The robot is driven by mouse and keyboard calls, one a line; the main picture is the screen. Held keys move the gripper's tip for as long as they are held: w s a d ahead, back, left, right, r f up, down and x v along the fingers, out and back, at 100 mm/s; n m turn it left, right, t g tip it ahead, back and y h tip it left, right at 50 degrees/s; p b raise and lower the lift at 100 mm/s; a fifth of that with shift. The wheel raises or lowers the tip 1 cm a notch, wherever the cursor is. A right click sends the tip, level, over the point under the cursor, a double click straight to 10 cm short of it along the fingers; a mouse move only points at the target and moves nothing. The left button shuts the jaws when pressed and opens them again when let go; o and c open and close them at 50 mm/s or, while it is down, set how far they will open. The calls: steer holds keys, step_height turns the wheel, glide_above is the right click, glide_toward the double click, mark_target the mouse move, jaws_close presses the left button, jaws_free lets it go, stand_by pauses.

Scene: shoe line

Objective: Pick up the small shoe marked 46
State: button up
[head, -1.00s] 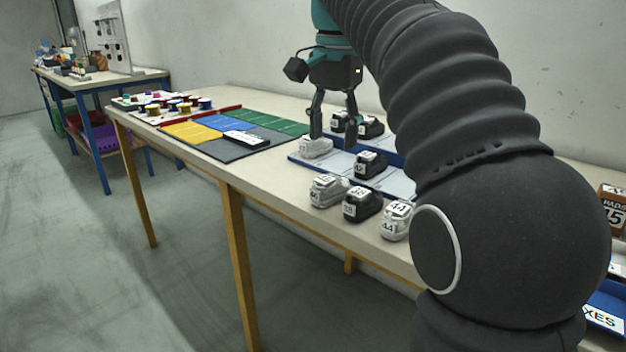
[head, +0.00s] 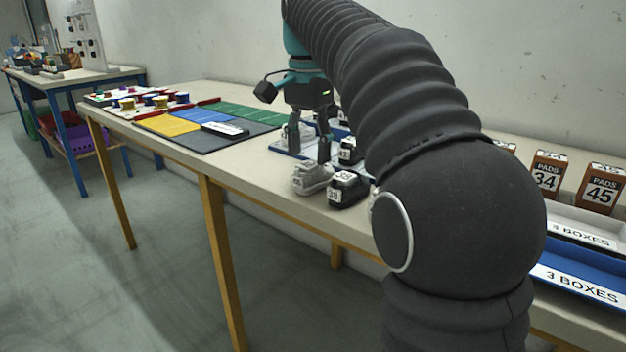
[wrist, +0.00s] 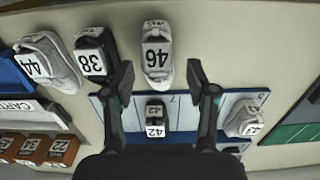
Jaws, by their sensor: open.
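The shoe marked 46 (wrist: 157,50) is small and light grey-white, near the top middle of the wrist view. In the head view the pale shoe at the table's front edge (head: 312,177) appears to be the same one, standing beside a black shoe (head: 347,189). My gripper (wrist: 160,78) is open and empty, its dark fingers spread wide. In the wrist view its fingertips lie to either side below the 46 shoe. In the head view my gripper (head: 307,150) hangs just behind and above it. I cannot tell the exact height gap.
The black shoe 38 (wrist: 92,55) is close left of the 46 shoe, and the white shoe 44 (wrist: 47,62) is further left. A black shoe 42 (wrist: 155,121) and a pale shoe (wrist: 243,119) stand on the blue-edged board (wrist: 182,108). Clear table lies right of 46.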

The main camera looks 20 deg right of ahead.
mark_target(311, 163)
step_height(311, 163, down, 5)
steer(key=shift+d+b, duration=0.15)
steer(key=shift+b, duration=0.6)
steer(key=c, duration=0.9)
